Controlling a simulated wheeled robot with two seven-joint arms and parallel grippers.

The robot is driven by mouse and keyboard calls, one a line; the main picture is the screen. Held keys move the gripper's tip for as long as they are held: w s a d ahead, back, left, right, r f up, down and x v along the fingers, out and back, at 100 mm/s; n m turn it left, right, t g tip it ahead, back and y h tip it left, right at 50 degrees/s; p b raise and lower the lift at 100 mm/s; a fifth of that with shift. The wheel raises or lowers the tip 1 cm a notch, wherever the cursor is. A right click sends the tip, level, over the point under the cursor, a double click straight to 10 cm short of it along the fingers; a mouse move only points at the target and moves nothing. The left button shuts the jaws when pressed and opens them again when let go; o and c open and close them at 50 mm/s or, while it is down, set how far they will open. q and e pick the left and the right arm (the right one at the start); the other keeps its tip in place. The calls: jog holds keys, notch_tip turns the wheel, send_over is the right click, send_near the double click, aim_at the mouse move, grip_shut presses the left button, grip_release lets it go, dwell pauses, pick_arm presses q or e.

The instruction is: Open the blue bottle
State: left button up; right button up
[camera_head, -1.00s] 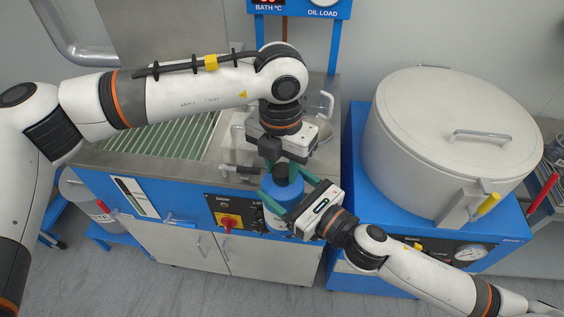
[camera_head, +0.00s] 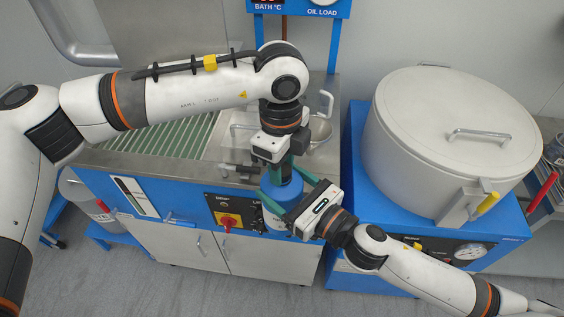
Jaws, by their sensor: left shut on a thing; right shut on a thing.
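The blue bottle (camera_head: 280,190) is upright in front of the blue machine's front edge, its dark blue top partly covered by my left gripper. My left gripper (camera_head: 281,172) comes down from above, its teal fingers closed around the top of the bottle, where the cap would be. My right gripper (camera_head: 282,204) reaches in from the lower right, its teal fingers shut around the bottle's body from the side. Whether the cap is loose from the bottle cannot be seen.
A blue-framed sink bench (camera_head: 185,160) with a green slatted tray stands behind. A red-and-yellow switch (camera_head: 228,221) is on its panel, close left of the bottle. A large grey lidded drum (camera_head: 450,140) stands on a blue base at right. Grey floor is free in front.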

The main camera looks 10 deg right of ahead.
pick_arm(q)
jog(key=shift+w+a+r, duration=0.1)
jog(key=shift+a+r, duration=0.05)
jog(key=shift+r, duration=0.1)
pick_arm(e)
jog(key=shift+d, duration=0.1)
pick_arm(q)
jog(key=shift+r, duration=0.55)
pick_arm(e)
jog(key=shift+w, duration=0.1)
pick_arm(q)
jog(key=shift+r, duration=0.35)
pick_arm(e)
jog(key=shift+r, duration=0.1)
